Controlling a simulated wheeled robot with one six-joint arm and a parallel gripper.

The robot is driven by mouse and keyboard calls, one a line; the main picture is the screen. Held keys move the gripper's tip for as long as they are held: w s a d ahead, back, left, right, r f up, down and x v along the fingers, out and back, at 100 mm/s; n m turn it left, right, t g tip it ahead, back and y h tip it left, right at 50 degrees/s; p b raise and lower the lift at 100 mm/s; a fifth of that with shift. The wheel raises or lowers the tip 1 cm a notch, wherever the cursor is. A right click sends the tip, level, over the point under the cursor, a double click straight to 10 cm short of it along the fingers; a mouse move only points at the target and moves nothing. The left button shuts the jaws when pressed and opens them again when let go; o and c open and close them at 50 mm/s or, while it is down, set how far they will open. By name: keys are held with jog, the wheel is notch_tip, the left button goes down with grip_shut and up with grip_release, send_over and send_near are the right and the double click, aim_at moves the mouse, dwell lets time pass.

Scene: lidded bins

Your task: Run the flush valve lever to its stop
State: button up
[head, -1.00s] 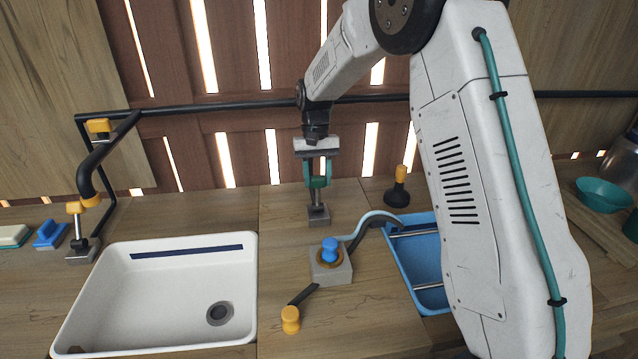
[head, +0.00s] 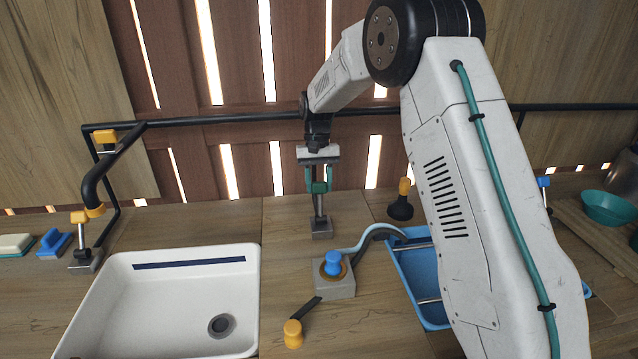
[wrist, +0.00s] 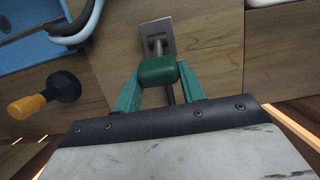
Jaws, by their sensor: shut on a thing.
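A lever with a green handle (head: 319,187) and a metal stem rises from a small grey base (head: 322,229) on the counter, right of the white sink's back corner. I take it for the flush valve lever; no label shows. My gripper (head: 319,176) is shut on the green handle, with a teal finger on each side. The wrist view shows the same hold: the green handle (wrist: 158,71) lies between the fingers of my gripper (wrist: 159,68), with the grey base (wrist: 157,38) beyond. The stem looks nearly upright in the head view.
A blue knob (head: 333,263) on a grey block, with a hose, stands in front of the lever. A yellow-ended handle (head: 293,333) lies nearer. The white sink (head: 105,300) is left, a blue basin (head: 412,275) right. A yellow-topped black plunger-like piece (head: 401,205) stands right of the lever.

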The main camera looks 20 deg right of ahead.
jog(key=o, duration=1)
jog(key=v, duration=0.7)
jog(key=shift+w+d+r, duration=0.1)
jog(key=shift+r, duration=0.25)
